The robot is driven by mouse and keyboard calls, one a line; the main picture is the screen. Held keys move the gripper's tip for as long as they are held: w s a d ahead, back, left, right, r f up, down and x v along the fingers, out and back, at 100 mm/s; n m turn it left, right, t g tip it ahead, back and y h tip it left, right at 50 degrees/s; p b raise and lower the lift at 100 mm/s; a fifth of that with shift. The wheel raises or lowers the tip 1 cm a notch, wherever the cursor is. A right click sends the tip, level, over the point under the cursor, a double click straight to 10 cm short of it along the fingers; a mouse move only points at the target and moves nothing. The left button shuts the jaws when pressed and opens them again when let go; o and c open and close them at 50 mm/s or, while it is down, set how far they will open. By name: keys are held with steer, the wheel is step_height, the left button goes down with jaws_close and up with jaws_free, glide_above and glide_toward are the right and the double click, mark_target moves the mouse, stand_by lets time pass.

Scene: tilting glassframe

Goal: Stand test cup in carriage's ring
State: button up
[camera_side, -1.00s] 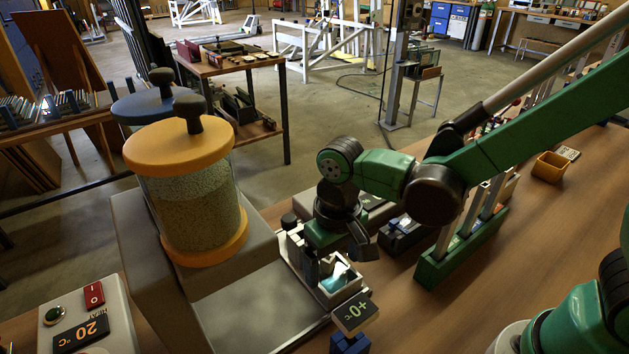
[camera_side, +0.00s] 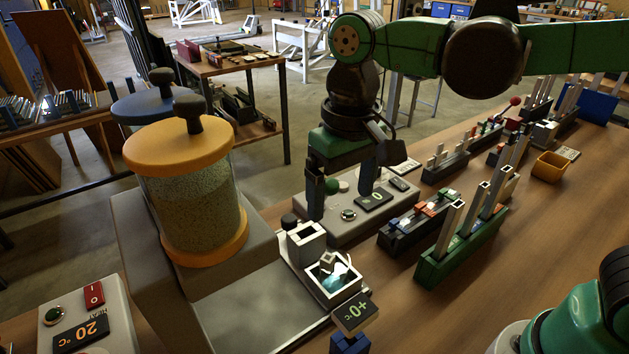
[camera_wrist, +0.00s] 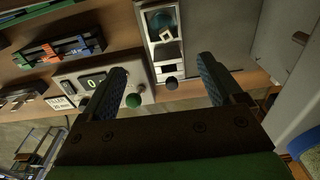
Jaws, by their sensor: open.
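A pale square hollow-topped piece (camera_side: 306,241), which I take for the test cup, stands upright on the carriage (camera_side: 294,268). Whether it sits fully inside the ring is hidden. Beside it, nearer the display, is a square white-rimmed box (camera_side: 333,292) with a teal glassy inside and a small tilted square piece in its opening. The wrist view shows the carriage (camera_wrist: 154,62) with the teal box above and a dark square opening (camera_wrist: 170,53) below. My gripper (camera_side: 341,206) is open and empty above and behind the carriage; its spread fingers also show in the wrist view (camera_wrist: 162,70).
A large orange-lidded jar (camera_side: 190,190) stands on the grey housing at left. A control box (camera_side: 345,216) lies behind the carriage, close under my fingers. Green (camera_side: 455,250) and black (camera_side: 405,232) racks stand to the right.

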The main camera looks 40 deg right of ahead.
steer(key=s+d+f+t, duration=0.1)
steer(key=d+f+t, duration=0.1)
steer(key=d+t, duration=0.4)
steer(key=d, duration=0.4)
steer(key=shift+s+d+f+t, duration=0.2)
steer(key=shift+s+f+t, duration=0.1)
steer(key=shift+t, duration=0.1)
